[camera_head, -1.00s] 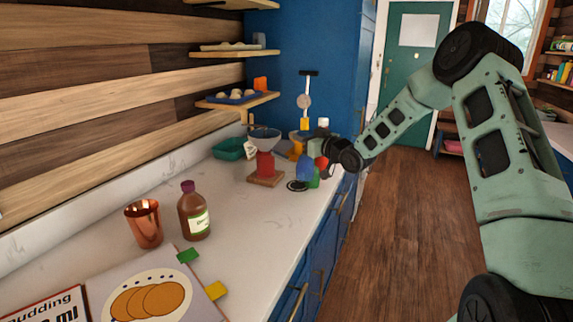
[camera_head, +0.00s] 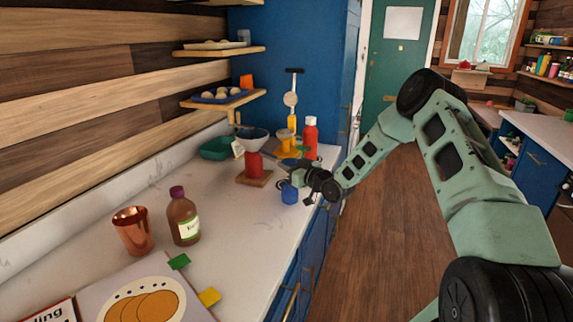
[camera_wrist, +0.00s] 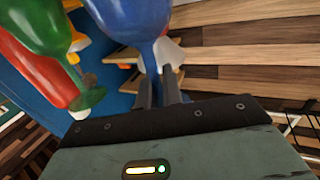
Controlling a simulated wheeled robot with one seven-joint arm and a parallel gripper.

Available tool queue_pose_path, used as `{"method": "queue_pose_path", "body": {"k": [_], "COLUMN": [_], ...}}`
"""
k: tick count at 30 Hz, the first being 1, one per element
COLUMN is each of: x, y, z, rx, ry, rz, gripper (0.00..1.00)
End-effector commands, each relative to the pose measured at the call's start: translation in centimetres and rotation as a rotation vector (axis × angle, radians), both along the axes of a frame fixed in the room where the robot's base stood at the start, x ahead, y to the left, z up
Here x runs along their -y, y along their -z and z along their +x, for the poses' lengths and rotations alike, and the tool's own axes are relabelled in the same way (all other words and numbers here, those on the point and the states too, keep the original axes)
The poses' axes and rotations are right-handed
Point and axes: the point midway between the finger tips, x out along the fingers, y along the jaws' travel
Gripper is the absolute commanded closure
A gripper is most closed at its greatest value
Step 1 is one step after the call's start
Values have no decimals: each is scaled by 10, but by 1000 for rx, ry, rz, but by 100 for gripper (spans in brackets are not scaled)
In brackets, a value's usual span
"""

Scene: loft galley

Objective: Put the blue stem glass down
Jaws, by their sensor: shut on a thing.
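The blue stem glass (camera_head: 289,194) shows as a small blue shape at the counter's front edge in the head view. In the wrist view its blue bowl (camera_wrist: 130,18) fills the top middle, with the stem running down between my fingers. My gripper (camera_wrist: 158,88) is shut on that stem; in the head view my gripper (camera_head: 304,184) is just behind and right of the blue glass. I cannot tell whether its foot touches the counter. A green stem glass (camera_wrist: 40,25) is close beside it in the wrist view.
A red bottle (camera_head: 310,138), a scale-like red stand (camera_head: 254,165) and a teal bowl (camera_head: 216,149) stand farther back. A brown bottle (camera_head: 184,220), a copper cup (camera_head: 133,231) and a book (camera_head: 100,280) are nearer. The white counter (camera_head: 235,235) is clear in front of the blue glass.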

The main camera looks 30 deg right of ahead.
Motion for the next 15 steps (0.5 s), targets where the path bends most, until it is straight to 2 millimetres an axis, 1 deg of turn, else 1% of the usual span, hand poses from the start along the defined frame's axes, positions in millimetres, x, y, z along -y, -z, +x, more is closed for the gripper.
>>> {"method": "queue_pose_path", "body": {"k": [5,9,10,12,15], "x": [0,0,0,0,0], "y": [0,4,3,2,2], "z": [0,0,0,0,0], "rx": [1,1,0,0,0], "ry": [0,0,0,0,0], "rz": [0,0,0,0,0], "gripper": [100,100,87,70,70]}}
